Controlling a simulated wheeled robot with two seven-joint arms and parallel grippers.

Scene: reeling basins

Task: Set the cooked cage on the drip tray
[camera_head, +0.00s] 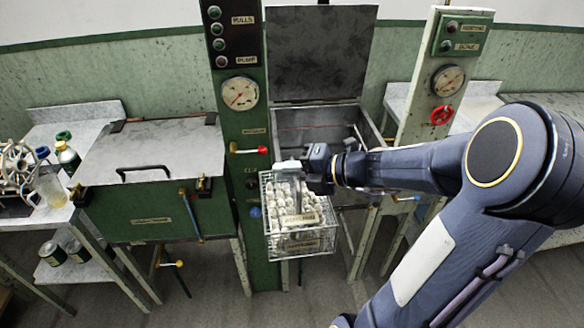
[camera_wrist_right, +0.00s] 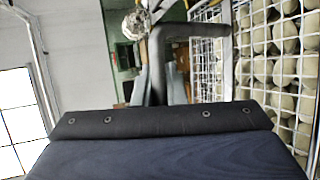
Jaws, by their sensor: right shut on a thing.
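The cage (camera_head: 297,222) is a white wire basket packed with pale cocoons, with a label on its front. It hangs in the air in front of the open basin (camera_head: 300,120). My right gripper (camera_head: 305,165) is shut on the white piece at the cage's top. In the right wrist view the cage's wire wall and cocoons (camera_wrist_right: 283,70) fill the right side, close to a dark finger. I cannot pick out a drip tray with certainty in either view. My left gripper is not in view.
The basin's lid (camera_head: 320,50) stands raised. A green basin with a closed lid (camera_head: 155,155) is at left. A post with a gauge and red-tipped lever (camera_head: 240,92) stands between them. A side table (camera_head: 75,120) at far left holds bottles. Another gauge post (camera_head: 440,80) stands at right.

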